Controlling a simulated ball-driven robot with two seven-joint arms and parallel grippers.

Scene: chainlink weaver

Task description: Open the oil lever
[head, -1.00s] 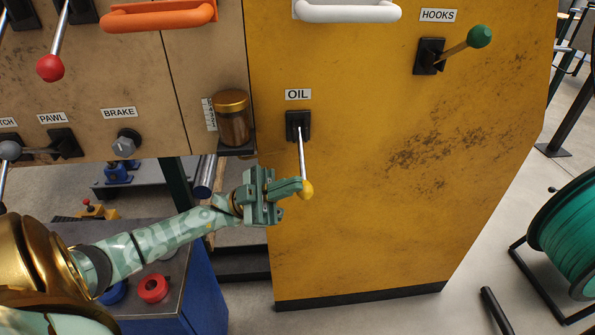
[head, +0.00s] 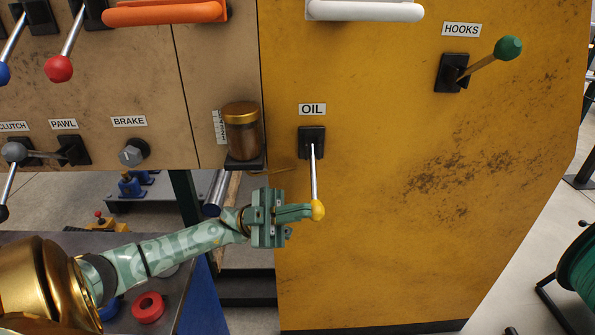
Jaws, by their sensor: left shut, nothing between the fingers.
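The oil lever (head: 314,176) is a thin metal rod with a yellow knob (head: 317,210). It hangs down from a black mount (head: 311,141) under the OIL label (head: 312,109) on the yellow panel. My left gripper (head: 308,212) comes in from the left at knob height. Its fingers are shut, and their tips are at the knob's left side, touching or very close; I cannot tell which. Nothing shows held between them. My right gripper is not in view.
A green-knobbed HOOKS lever (head: 482,65) sticks out at upper right. A white handle (head: 365,10) and an orange handle (head: 165,12) are above. A brown oil jar (head: 242,132) stands left of the lever. The yellow panel (head: 400,250) is clear right of and below the knob.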

